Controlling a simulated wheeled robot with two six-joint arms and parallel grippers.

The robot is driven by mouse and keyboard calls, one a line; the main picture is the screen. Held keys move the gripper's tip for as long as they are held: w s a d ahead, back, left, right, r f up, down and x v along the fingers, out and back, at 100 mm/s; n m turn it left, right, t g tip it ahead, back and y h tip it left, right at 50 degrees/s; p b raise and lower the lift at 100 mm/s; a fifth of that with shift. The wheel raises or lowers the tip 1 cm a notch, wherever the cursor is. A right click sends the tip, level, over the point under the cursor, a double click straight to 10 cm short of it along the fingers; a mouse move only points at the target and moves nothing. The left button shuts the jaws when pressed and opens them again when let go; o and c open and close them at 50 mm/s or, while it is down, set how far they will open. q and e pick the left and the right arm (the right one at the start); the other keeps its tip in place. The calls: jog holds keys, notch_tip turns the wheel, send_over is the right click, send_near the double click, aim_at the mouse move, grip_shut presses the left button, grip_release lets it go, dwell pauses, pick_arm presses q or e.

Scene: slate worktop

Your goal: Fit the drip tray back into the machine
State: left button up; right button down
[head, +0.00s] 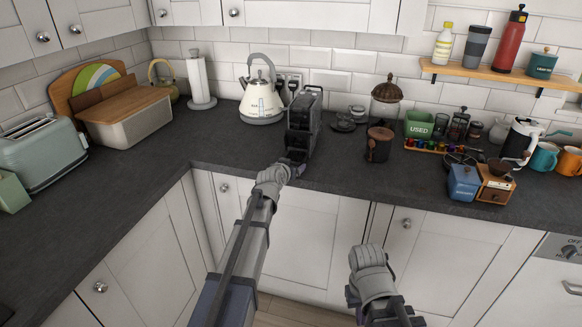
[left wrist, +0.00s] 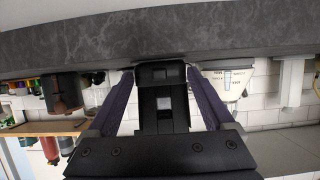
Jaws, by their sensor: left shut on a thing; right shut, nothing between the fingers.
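The black coffee machine (head: 303,118) stands upright near the front edge of the worktop in the head view. My left gripper (head: 292,165) is at its low front side. In the left wrist view the purple fingers of my left gripper (left wrist: 162,88) are shut on a black part, the drip tray (left wrist: 163,112). The picture is upside down there, and I cannot tell whether the tray touches the machine. In the head view the tray is mostly hidden by my gripper. My right gripper (head: 370,262) is low in front of the cabinets, empty and shut; its fingertips are not clear.
A kettle (head: 262,100) stands behind and left of the machine. Glass cups (head: 345,122) and a dark brown canister (head: 378,144) are to its right. A blue box (head: 464,184) and a wooden grinder (head: 496,184) stand further right. The worktop (head: 225,150) left of the machine is clear.

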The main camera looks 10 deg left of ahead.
dwell(0.3)
pick_arm(q)
jog(key=o, duration=1.5)
jog(key=p+v, duration=0.3)
jog(key=v, duration=0.5)
jog(key=s+d+f+g+h, duration=0.1)
jog(key=s+d+f+g, duration=0.3)
jog(key=s, duration=0.3)
jog(key=s+d+f+g, duration=0.2)
jog(key=s+f+g, duration=0.1)
jog(key=s+f, duration=0.3)
jog(key=s+f+g+y, duration=0.25)
jog(key=s+g, duration=0.35)
jog(key=s, duration=1)
jog(key=s+d+r+m+p, duration=0.1)
jog(key=s+d+p, duration=0.1)
jog(key=d, duration=0.3)
jog(key=s+d+r+m+g+p, duration=0.1)
jog(key=s+d+r+m+p, duration=0.1)
jog(key=d, duration=0.3)
jog(key=shift+s+d+r+p, duration=0.3)
jog(key=shift+s+d, duration=0.1)
